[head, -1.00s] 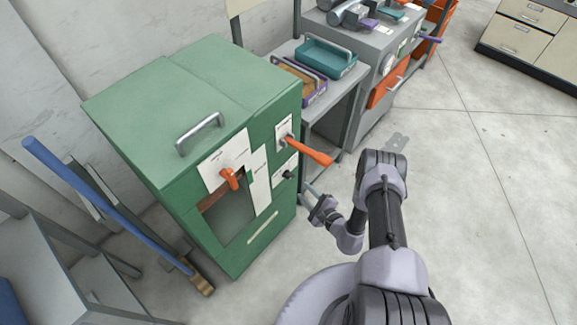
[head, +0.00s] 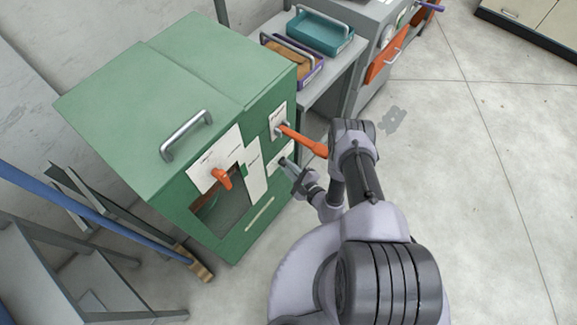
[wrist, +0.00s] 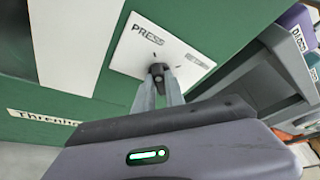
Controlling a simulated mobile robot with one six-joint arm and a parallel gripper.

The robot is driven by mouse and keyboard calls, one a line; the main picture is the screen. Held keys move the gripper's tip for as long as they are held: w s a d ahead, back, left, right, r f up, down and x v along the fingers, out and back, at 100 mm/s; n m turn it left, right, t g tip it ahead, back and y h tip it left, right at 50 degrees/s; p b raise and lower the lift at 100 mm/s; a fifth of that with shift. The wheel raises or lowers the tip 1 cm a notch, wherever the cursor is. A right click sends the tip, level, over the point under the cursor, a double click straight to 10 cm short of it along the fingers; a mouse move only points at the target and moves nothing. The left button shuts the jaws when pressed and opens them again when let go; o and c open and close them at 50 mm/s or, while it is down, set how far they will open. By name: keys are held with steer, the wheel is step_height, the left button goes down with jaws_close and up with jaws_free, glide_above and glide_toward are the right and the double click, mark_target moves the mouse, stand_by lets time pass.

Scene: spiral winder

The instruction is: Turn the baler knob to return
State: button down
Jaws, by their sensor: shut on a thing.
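The green baler (head: 150,95) stands at the left in the head view. My gripper (wrist: 158,80) is shut on the knob, a finger on each side. In the head view my gripper (head: 287,163) reaches the baler's front at the lower right plate, and the knob is hidden there. Which mark the knob points to cannot be told.
An orange lever (head: 305,141) sticks out just above my gripper. Another orange handle (head: 222,178) is on the baler's front. A bench with a teal tray (head: 320,33) stands to the right. A blue-handled broom (head: 110,225) leans at the left. Open floor lies right.

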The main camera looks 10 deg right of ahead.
stand_by(0.4)
steer(key=shift+w+d+m+g+y+b, duration=0.25)
steer(key=shift+m+g+y+b, duration=0.7)
steer(key=shift+m+b, duration=0.95)
steer(key=shift+w+d+m+g+y+b, duration=0.1)
steer(key=shift+d+m+g+y+b, duration=0.1)
steer(key=shift+m+g+y+b, duration=1.3)
steer(key=shift+w+d+m+g+y+b, duration=0.2)
steer(key=shift+m+y+b, duration=0.55)
steer(key=shift+m+b, duration=1.6)
steer(key=shift+m+p, duration=0.45)
steer(key=shift+m, duration=0.1)
steer(key=c, duration=1.4)
jaws_free()
